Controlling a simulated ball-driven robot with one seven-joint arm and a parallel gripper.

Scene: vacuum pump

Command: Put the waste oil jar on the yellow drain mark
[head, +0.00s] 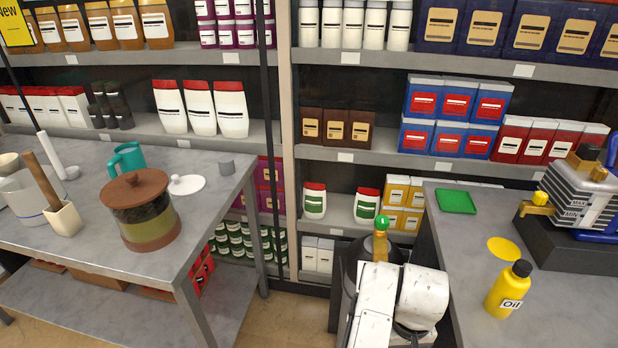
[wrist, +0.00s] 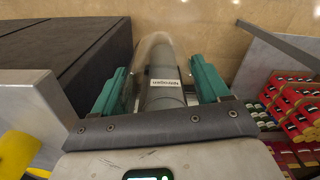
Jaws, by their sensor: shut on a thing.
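My gripper (wrist: 160,66) has its teal fingers on both sides of a clear, see-through thing (wrist: 151,52) with a rounded end. I cannot tell for sure that this is the waste oil jar. In the head view my white wrist hides the fingers and the held thing. The yellow drain mark (head: 504,248) is a flat round spot on the right-hand bench, bare, to the right of my wrist. A wide jar with a brown lid and dark olive contents (head: 143,218) stands on the left table, away from my gripper.
A yellow oil bottle (head: 508,291) stands just in front of the mark, and the pump (head: 575,205) behind it to the right. A green tray (head: 456,201) lies farther back. A grey cylinder labelled Nitrogen (wrist: 167,98) stands below my gripper. Stocked shelves (head: 362,153) fill the back.

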